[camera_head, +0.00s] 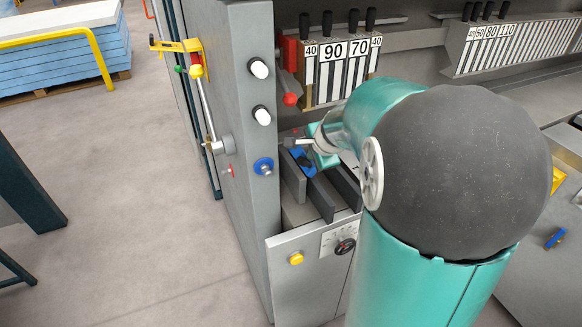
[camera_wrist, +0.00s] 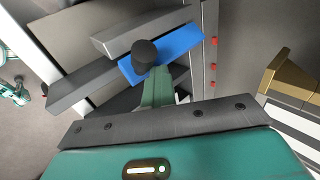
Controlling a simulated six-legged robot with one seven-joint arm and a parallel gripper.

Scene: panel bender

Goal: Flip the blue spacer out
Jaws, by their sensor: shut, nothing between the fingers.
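The blue spacer (camera_wrist: 180,45) is a flat blue bar in the wrist view, lying slanted among grey bars. A round black knob (camera_wrist: 145,51) overlaps its left part. In the head view the blue spacer (camera_head: 304,162) shows only as a small patch between dark grey bars, partly covered by my arm. My gripper (camera_wrist: 156,78) is shut and empty, with its tips right by the knob and the spacer's lower edge. Whether the tips touch the spacer or knob I cannot tell.
Grey bars (camera_head: 322,197) flank the spacer. The machine's upright grey panel (camera_head: 245,120) with knobs stands to the left. Numbered tool blocks (camera_head: 345,70) hang above and behind. Open floor (camera_head: 110,190) lies further left.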

